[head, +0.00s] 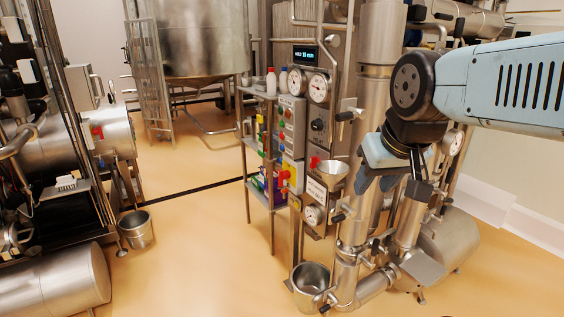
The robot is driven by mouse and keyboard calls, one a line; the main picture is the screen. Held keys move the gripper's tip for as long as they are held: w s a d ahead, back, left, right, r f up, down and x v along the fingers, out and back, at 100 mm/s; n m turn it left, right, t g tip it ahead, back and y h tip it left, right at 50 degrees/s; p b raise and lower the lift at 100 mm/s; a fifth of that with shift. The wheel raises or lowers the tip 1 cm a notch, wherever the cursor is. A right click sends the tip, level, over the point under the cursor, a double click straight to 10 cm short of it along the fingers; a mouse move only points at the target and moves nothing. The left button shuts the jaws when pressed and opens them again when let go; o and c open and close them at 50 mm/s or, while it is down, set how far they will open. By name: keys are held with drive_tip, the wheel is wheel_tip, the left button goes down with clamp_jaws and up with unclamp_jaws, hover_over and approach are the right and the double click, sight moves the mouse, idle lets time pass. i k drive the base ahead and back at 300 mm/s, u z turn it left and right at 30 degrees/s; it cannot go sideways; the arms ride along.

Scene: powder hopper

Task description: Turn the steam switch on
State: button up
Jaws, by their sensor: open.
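My gripper (392,190) hangs from the blue arm at the right, its fingers pointing down and apart, with nothing seen between them. It shows in front of the steel pipes, to the right of the control panel. My gripper appears apart from these controls.
Round gauges (319,88) and a lit display (305,55) sit above the knobs. A bucket (311,277) stands below. Open floor (190,240) lies to the left.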

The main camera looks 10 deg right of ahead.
sight(314, 160)
drive_tip(key=u, duration=0.05)
drive_tip(key=i, duration=0.15)
drive_tip(key=u, duration=2.35)
drive_tip(key=k, duration=1.3)
drive_tip(key=z, duration=0.85)
drive_tip(key=i, duration=1.45)
drive_tip(key=z, duration=0.35)
